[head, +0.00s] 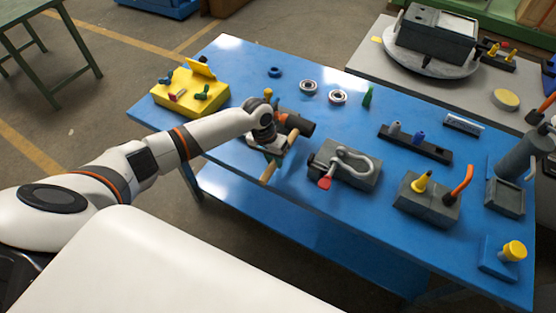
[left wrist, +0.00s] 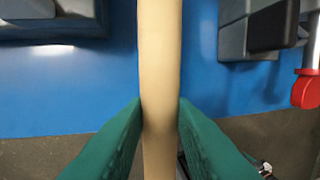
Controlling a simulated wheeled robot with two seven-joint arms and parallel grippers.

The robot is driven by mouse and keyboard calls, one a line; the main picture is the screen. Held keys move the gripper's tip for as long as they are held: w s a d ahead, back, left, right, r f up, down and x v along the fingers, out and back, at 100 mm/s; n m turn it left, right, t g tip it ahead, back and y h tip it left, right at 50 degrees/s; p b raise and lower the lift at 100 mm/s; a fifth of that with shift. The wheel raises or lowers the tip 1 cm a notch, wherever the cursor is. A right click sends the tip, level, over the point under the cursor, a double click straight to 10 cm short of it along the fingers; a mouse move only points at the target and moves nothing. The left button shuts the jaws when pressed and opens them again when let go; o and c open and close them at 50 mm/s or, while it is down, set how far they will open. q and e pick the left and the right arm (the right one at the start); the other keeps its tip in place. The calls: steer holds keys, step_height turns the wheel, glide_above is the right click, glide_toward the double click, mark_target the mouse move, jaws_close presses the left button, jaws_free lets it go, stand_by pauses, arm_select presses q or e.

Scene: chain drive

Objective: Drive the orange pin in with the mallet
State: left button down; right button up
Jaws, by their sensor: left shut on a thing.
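My left gripper (head: 273,150) is over the left half of the blue table. In the left wrist view, its green fingers (left wrist: 160,115) are shut on a pale wooden handle (left wrist: 160,60), one on each side. The handle's end (head: 268,173) also shows below the gripper in the head view. A dark cylinder (head: 302,125) lies just beyond the gripper; I cannot tell whether it is the mallet's head. A small orange part (head: 283,117) shows beside it, partly hidden; I cannot tell whether it is the pin. My right gripper is not in view.
A grey block with a shackle (head: 357,160) and red-ended pin (head: 325,183) stands right of the gripper. A yellow block (head: 190,96) is at the left. Rings (head: 338,97) lie behind.

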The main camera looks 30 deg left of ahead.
arm_select(q)
steer(key=shift+r+p, duration=0.45)
steer(key=shift+r, duration=0.05)
steer(key=r+p, duration=0.2)
steer(key=shift+d+r+p, duration=0.2)
steer(key=shift+d+p, duration=0.1)
steer(key=shift+d, duration=0.1)
steer(key=shift+d+r+p, duration=0.25)
steer(key=shift+d+r, duration=0.05)
steer(key=shift+r, duration=0.5)
steer(key=shift+d+r+p, duration=0.2)
steer(key=shift+d+r, duration=0.15)
steer(key=shift+r, duration=0.4)
steer(key=shift+d+r+p, duration=0.25)
steer(key=shift+d+r, duration=0.05)
steer(key=shift+r, duration=0.5)
